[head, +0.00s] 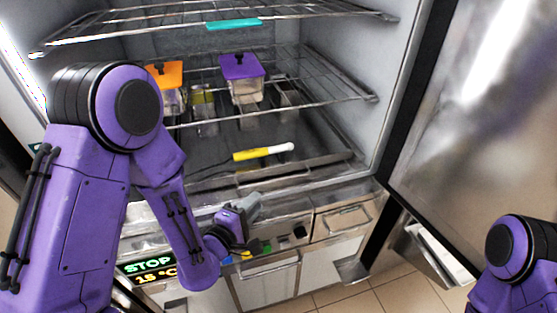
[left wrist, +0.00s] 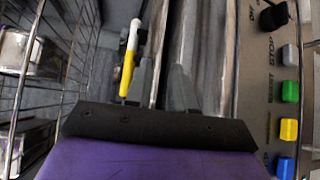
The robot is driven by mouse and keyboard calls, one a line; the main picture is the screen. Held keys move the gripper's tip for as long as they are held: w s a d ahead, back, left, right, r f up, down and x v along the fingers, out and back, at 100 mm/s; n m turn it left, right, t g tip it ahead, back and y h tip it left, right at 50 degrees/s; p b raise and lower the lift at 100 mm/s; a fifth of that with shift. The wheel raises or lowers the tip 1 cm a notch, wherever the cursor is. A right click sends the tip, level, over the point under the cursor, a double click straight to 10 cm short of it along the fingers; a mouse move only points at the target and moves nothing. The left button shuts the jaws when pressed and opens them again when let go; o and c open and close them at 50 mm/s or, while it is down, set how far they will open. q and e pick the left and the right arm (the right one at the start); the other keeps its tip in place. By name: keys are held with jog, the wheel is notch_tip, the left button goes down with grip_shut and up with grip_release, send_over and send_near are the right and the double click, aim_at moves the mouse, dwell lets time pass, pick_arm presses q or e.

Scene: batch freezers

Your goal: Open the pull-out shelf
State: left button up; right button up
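In the head view the freezer is open, and its lowest shelf has a metal front edge (head: 262,178). Wire shelves sit above: a middle one (head: 320,105) and a top one (head: 300,17) with a teal strip on its front. I cannot tell which is the pull-out shelf. My left gripper (head: 252,203) is just in front of the lowest shelf's edge, above the control panel. In the left wrist view its two fingers (left wrist: 162,85) are apart, with long metal edges beyond them; contact is unclear. My right gripper is out of view.
A yellow and white stick (head: 263,152) lies on the lowest shelf. Containers with orange (head: 164,74) and purple (head: 241,66) lids stand on the middle shelf. The open door (head: 475,110) is at right. Coloured buttons (left wrist: 289,91) and a STOP display (head: 148,266) are below.

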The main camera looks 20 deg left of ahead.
aim_at(273, 192)
pick_arm(q)
jog(key=shift+w+d+f+b, duration=0.15)
jog(key=shift+w+f+b, duration=0.35)
jog(key=shift+b, duration=1.9)
jog(key=shift+w+d+f+b, duration=0.15)
jog(key=shift+w+b, duration=0.55)
jog(key=shift+b, duration=1.65)
jog(key=shift+w+r+p, duration=0.4)
jog(key=shift+w+p, duration=0.1)
jog(key=shift+p, duration=0.1)
jog(key=p+x, duration=0.1)
jog(key=x, duration=0.5)
jog(key=shift+w+d, duration=0.1)
jog(key=shift+w, duration=0.15)
jog(key=shift+f, duration=0.1)
grip_shut()
